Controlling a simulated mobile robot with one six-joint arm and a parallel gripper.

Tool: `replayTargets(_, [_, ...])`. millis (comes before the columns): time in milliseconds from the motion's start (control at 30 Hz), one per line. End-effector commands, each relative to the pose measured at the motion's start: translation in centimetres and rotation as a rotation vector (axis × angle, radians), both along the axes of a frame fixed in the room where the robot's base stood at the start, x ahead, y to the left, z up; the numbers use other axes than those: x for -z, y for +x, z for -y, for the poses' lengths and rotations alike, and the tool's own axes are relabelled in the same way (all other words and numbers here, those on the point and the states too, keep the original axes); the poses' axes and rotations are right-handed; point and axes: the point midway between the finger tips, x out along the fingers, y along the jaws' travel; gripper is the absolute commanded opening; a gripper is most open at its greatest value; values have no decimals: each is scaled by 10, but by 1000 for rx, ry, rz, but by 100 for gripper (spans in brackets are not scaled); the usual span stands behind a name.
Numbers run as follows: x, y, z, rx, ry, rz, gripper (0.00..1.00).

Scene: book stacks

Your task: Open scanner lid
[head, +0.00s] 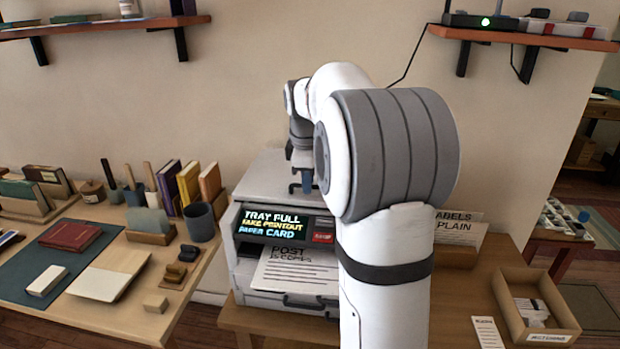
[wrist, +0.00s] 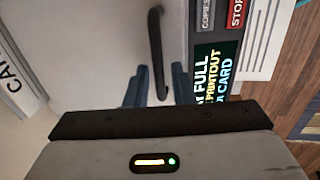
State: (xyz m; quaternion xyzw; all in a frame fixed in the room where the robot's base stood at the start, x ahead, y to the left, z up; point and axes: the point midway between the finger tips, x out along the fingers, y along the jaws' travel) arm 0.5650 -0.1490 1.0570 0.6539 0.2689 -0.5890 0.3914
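The scanner is a pale grey-white machine (head: 240,262) on the wooden table, and its flat lid (head: 262,178) is down. In the wrist view the lid (wrist: 100,45) fills the upper left, with a dark bar handle (wrist: 155,35) on it near the edge by the screen. My gripper (wrist: 160,70) is open, with its two blue fingers on either side of the handle's near end. Gaps show between the handle and both fingers. In the head view my gripper (head: 302,184) points down over the lid; my arm hides the machine's right part.
The scanner's screen (head: 272,222) reads "TRAY FULL, TAKE PRINTOUT, PAPER CARD", and a printed sheet (head: 298,268) lies in the slot below. A desk with books and cups (head: 199,222) stands close at left. An open wooden box (head: 508,312) is at right. Shelves (head: 520,38) hang above.

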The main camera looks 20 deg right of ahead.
Motion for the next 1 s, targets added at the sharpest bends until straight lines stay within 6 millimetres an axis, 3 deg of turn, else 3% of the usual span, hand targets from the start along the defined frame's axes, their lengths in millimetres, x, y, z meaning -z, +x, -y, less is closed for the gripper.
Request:
replayTargets(267, [0,0,0,1,1,-1,0])
replayTargets(600, [0,-1,0,1,1,-3,0])
replayTargets(633, [1,-1,8,6,1,-3,0])
replayTargets(1000, [-9,2,-3,-7,16,-24,0])
